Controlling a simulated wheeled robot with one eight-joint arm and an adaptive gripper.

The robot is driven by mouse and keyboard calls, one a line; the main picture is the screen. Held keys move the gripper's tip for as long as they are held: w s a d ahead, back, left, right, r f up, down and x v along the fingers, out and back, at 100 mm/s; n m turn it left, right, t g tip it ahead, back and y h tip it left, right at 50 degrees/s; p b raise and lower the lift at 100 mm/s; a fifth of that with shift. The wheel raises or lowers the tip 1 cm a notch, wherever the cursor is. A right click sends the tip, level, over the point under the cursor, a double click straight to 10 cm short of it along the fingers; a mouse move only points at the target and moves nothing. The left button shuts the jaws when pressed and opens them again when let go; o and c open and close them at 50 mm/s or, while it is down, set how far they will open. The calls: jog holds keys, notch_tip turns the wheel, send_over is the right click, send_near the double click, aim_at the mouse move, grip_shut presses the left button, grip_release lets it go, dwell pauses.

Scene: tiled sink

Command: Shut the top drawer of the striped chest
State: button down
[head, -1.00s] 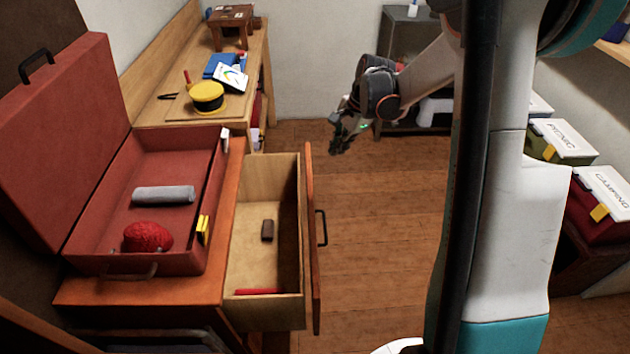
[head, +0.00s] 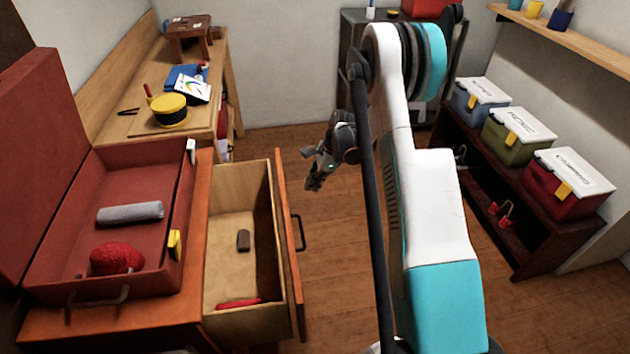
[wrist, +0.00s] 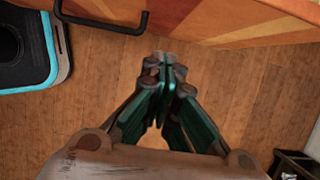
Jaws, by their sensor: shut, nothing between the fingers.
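The wooden chest (head: 120,326) stands at the left with its top drawer (head: 235,195) pulled out to the right. Inside the drawer lie a small dark block (head: 243,240) and a red object (head: 238,303). A black bar handle (head: 298,232) is on the drawer's front. My gripper (head: 312,182) is to the right of the drawer front, near its far end, apart from it and empty. In the wrist view the fingers of my gripper (wrist: 168,75) meet above the floor. The striped drawer front (wrist: 230,22) and its handle (wrist: 115,25) lie beyond the fingertips.
An open red suitcase (head: 60,285) with a grey roll (head: 130,213) and a red bundle (head: 117,258) sits on the chest. A wooden bench (head: 115,125) stands behind. Labelled boxes (head: 570,182) line a low shelf at the right. Floor beside the drawer is clear.

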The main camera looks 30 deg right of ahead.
jog(key=w+a+f+b, duration=0.1)
jog(key=a+f+b, duration=0.1)
jog(key=a+f, duration=0.2)
jog(key=shift+w+a+f+b, duration=0.15)
jog(key=shift+w+a+b, duration=0.25)
jog(key=shift+a, duration=0.35)
